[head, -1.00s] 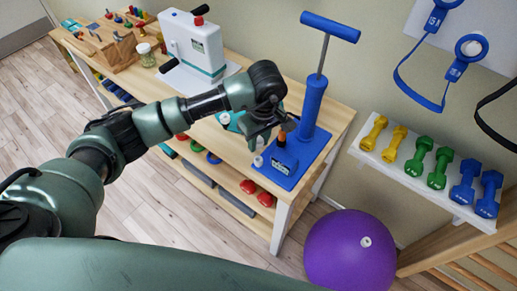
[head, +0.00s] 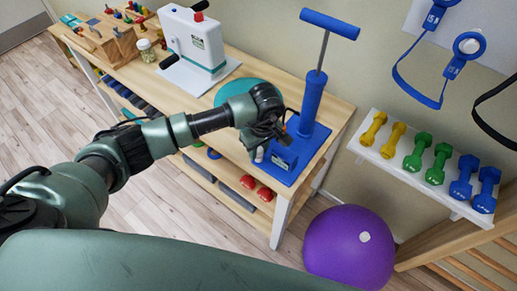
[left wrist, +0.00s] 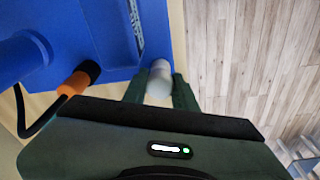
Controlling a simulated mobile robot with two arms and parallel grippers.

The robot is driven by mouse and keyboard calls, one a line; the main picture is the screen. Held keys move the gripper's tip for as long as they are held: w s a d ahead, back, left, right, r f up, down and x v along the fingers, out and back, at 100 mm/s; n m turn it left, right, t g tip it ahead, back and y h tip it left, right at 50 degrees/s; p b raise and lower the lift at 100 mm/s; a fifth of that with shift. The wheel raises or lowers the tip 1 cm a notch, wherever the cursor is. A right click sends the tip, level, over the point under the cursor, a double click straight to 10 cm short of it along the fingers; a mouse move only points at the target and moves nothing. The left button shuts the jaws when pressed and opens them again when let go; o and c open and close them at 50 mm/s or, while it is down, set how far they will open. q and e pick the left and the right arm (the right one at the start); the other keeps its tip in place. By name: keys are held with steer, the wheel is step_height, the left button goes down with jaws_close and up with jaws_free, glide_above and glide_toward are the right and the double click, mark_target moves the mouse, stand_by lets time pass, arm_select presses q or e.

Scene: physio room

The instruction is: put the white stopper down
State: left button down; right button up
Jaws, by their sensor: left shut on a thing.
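The white stopper (left wrist: 158,80) shows between the fingertips of my left gripper (left wrist: 160,92) in the left wrist view. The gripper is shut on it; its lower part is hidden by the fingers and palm. In the head view the stopper (head: 259,155) is a small white piece just under my left gripper (head: 262,146), at the front edge of the wooden table (head: 340,112), beside the blue pump's base (head: 297,172). I cannot tell whether it touches the table. My right gripper is not in view.
The upright blue pump (head: 311,100) stands close right of the gripper, with an orange-and-black fitting (left wrist: 78,80) beside it. A teal disc (head: 240,90) and white press (head: 194,45) are further back. A purple ball (head: 348,255) is on the floor.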

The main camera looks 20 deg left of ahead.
mark_target(261, 152)
arm_select(q)
steer(key=shift+f+b, duration=0.35)
steer(key=shift+f, duration=0.05)
steer(key=c, duration=1.1)
jaws_free()
steer(key=shift+r+p, duration=0.55)
steer(key=shift+p, duration=0.1)
steer(key=shift+s+d+r+b, duration=0.2)
steer(key=shift+r+b, duration=0.2)
steer(key=shift+r, duration=1.6)
steer(key=shift+s+d+r+b, duration=0.2)
steer(key=shift+r+b, duration=0.15)
steer(key=shift+r, duration=1.7)
steer(key=shift+s+d+r+b, duration=0.15)
steer(key=shift+r+b, duration=0.25)
steer(key=shift+r, duration=1.6)
